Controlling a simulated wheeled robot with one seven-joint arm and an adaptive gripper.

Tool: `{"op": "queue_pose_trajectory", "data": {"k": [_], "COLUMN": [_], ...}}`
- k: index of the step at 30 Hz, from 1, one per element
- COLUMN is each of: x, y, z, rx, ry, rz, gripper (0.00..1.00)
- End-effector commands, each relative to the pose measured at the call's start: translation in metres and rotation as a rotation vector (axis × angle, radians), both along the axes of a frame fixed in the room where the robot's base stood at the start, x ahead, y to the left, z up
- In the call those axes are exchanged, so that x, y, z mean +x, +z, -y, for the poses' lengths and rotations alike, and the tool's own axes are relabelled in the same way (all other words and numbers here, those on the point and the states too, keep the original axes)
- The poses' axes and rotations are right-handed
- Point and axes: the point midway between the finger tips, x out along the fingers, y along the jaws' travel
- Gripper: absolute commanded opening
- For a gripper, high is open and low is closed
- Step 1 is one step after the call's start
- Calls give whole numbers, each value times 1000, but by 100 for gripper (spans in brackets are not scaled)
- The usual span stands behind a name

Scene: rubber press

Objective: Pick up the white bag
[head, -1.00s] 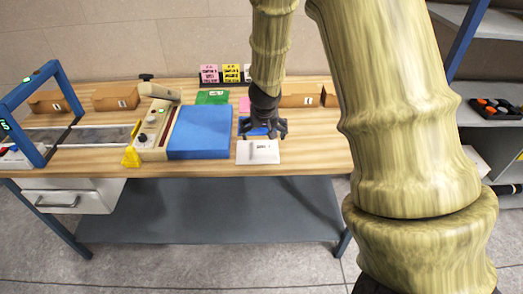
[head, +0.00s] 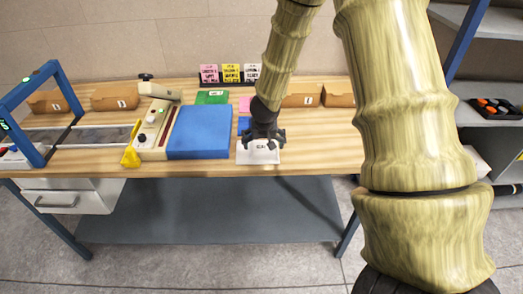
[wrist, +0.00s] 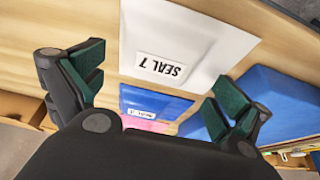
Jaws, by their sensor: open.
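The white bag (head: 258,155) lies flat near the front edge of the wooden table (head: 310,158), to the right of the blue pad. In the wrist view the white bag (wrist: 190,35) carries a label reading "SEAL 7". My gripper (head: 263,142) is over the bag's back part and hides some of it. In the wrist view my gripper (wrist: 160,85) has its fingers spread wide on either side of the bag's label, with nothing between them. I cannot tell the exact height above the bag.
A thick blue pad (head: 200,132) and a beige sealing device (head: 152,130) stand to the left. A blue bag (wrist: 155,102) and a pink one (wrist: 145,124) lie behind the white bag. Brown boxes (head: 300,95) and a card rack (head: 230,76) stand at the back. Table to the right is clear.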

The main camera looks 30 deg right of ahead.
Motion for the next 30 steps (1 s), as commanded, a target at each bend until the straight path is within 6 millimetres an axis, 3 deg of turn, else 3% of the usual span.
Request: {"op": "queue_pose_trajectory", "data": {"k": [9, 20, 21, 29, 30], "x": [8, 10, 10, 10, 10], "y": [-25, -29, -29, -30, -30], "z": [5, 7, 7, 6, 6], "rx": [1, -1, -1, -1, -1], "ry": [0, 0, 0, 0, 0], "rz": [-1, 1, 1, 1, 1], "gripper": [100, 100, 98, 51, 51]}}
